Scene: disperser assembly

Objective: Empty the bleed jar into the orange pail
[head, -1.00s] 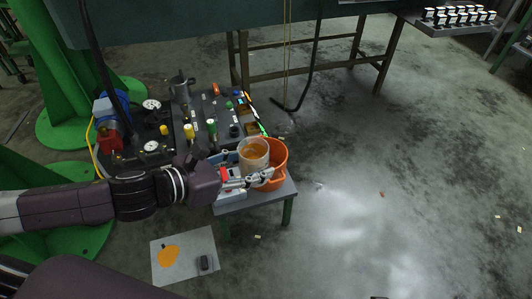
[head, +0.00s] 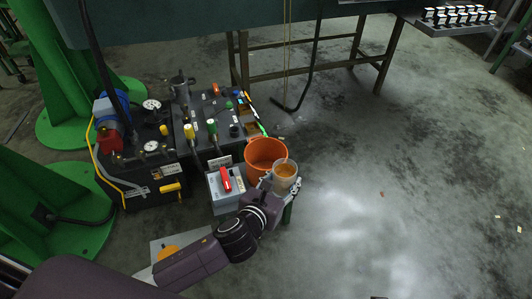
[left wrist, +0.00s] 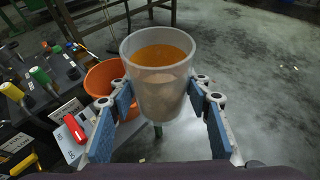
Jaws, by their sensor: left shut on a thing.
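The bleed jar (head: 286,178) is a translucent cup with amber-orange liquid in it. My left gripper (head: 283,189) is shut on it, and the jar is roughly upright. In the left wrist view the jar (left wrist: 158,88) sits between the two blue-padded fingers, with the liquid surface showing inside the rim. In the left wrist view the pail (left wrist: 103,78) is partly hidden by the jar and a finger. My right gripper is not in view.
A grey box with a red switch (head: 225,180) stands left of the pail. A dark panel with gauges and coloured valves (head: 150,150) fills the left. A stained sheet (head: 162,245) lies on the floor. The floor to the right is mostly clear.

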